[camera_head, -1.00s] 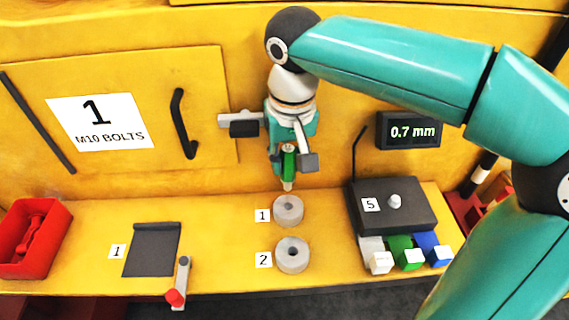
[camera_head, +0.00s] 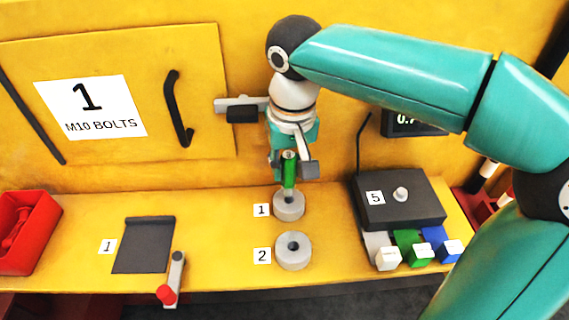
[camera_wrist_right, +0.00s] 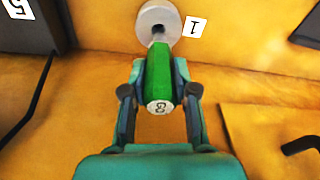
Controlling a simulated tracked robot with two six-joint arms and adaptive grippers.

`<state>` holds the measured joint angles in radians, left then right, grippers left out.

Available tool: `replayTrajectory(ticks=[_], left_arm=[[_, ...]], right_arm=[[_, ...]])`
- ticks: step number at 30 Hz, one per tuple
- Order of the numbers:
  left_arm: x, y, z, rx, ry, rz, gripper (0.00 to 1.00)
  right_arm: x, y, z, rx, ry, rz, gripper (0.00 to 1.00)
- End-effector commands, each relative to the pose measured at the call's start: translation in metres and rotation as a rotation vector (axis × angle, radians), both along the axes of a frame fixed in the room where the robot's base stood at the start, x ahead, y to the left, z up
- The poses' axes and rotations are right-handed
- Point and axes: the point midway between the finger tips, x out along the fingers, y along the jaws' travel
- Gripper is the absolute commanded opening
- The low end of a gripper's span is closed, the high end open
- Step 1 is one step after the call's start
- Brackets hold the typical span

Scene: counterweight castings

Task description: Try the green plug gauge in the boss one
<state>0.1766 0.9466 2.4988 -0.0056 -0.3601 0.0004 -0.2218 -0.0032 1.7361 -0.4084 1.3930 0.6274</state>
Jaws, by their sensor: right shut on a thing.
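The green plug gauge (camera_head: 289,172) is upright in my right gripper (camera_head: 295,168), which is shut on its green handle. Its lower end is at the top of the boss one (camera_head: 289,209), a grey ring beside label 1. In the right wrist view the gauge (camera_wrist_right: 159,75), its end marked "GO", sits between the fingers of my right gripper (camera_wrist_right: 160,88). It lines up with the hole of the boss one (camera_wrist_right: 148,18). I cannot tell how far its tip is inside. My left gripper is not in view.
The boss two (camera_head: 293,254) stands in front, with an open hole. A dark block labelled 5 (camera_head: 400,203) with white, green and blue pieces is at right. A dark plate (camera_head: 145,247), a red-tipped lever (camera_head: 172,280) and a red bin (camera_head: 27,232) are at left.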

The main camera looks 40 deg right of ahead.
Motion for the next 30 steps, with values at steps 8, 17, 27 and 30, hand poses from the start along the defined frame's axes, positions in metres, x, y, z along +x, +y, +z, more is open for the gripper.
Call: replayTrajectory(ticks=[8,17,27,30], left_arm=[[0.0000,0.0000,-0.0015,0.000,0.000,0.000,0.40],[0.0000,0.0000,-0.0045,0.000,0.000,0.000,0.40],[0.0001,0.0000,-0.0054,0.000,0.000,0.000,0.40],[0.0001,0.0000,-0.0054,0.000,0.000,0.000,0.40]], right_arm=[[-0.0001,0.0002,-0.0020,0.000,-0.001,0.000,0.00],[-0.0005,0.0003,-0.0068,0.000,-0.001,0.000,0.00],[-0.0007,0.0004,-0.0088,-0.001,-0.001,0.000,0.00],[-0.0007,0.0004,-0.0087,-0.001,-0.001,0.000,0.00]])
